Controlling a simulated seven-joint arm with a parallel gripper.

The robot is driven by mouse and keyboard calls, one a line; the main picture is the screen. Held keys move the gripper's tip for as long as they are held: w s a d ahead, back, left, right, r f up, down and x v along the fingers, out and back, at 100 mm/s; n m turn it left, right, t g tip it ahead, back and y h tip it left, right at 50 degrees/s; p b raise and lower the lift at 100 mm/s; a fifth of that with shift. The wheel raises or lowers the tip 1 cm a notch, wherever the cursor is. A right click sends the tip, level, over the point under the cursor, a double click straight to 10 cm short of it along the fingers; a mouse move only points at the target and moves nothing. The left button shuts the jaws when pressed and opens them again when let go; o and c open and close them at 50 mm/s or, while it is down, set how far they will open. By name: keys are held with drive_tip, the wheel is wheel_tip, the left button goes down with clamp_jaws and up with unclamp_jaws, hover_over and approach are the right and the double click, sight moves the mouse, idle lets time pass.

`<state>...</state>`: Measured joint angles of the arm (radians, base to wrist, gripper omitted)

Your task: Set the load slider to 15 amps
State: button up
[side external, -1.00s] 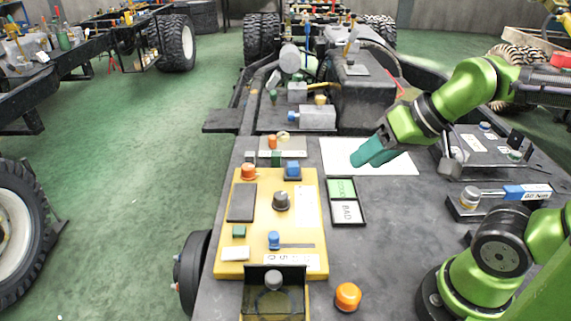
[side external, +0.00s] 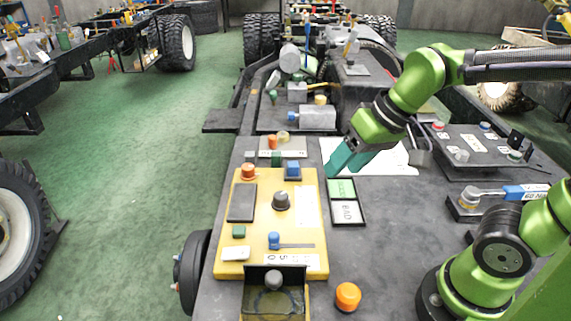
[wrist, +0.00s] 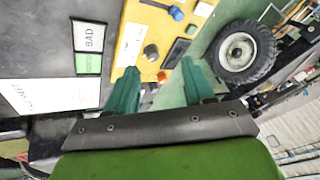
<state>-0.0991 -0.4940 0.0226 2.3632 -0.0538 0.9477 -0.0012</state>
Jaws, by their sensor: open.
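The load slider is a blue knob (side external: 274,240) at the left end of a dark slot (side external: 298,245) on the yellow panel (side external: 222,262). A white scale strip with numbers (side external: 290,261) lies just below the slot. In the wrist view a blue knob (wrist: 176,13) shows near the top on the yellow panel. My gripper (side external: 345,165) has teal fingers and hangs above the table, up and to the right of the panel, apart from the slider. In the wrist view its fingers (wrist: 158,78) are spread with nothing held between them.
A black dial (side external: 282,201), an orange button (side external: 249,172) and a blue block (side external: 292,170) stand on the panel. Green and white label trays (side external: 347,211) lie right of it. An open bin (side external: 275,300) and an orange knob (side external: 348,296) are at the front.

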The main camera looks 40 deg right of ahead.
sight(274, 234)
drive_tip(key=shift+w+a+f+n+g+h, duration=1.2)
drive_tip(key=shift+w+a+g, duration=1.4)
drive_tip(key=shift+w+a, duration=2.15)
drive_tip(key=f, duration=1.5)
drive_tip(key=shift+w+d+f, duration=0.15)
drive_tip(key=shift+d+f, duration=0.05)
drive_tip(key=shift+f, duration=0.05)
clamp_jaws()
